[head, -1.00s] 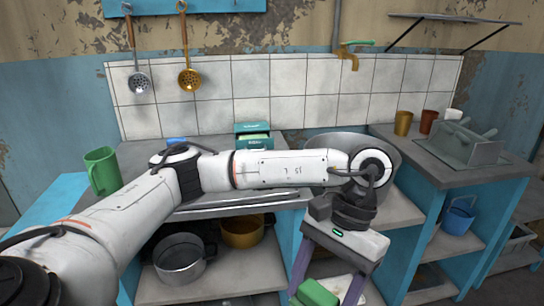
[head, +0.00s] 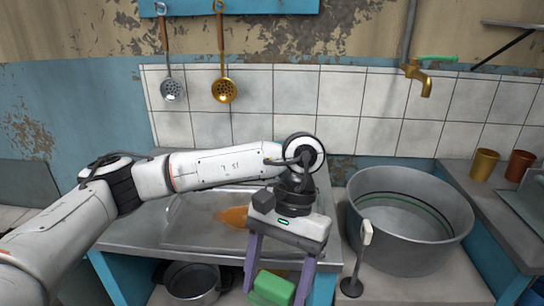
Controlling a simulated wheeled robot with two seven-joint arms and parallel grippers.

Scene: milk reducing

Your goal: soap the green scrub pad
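My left gripper (head: 277,280) hangs pointing down in the lower middle of the head view, with its two purple fingers on either side of a green block. The block, which looks like the green scrub pad (head: 272,288), sits between the fingers close to the bottom edge and appears gripped. The fingertips are at or beyond the picture's lower edge. No soap can be made out in this view. My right gripper is not in view.
A shallow tray (head: 185,238) with an orange patch lies behind my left gripper. A large grey metal basin (head: 405,255) stands to the right, under a brass tap (head: 418,75). Brown cups (head: 484,165) are far right.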

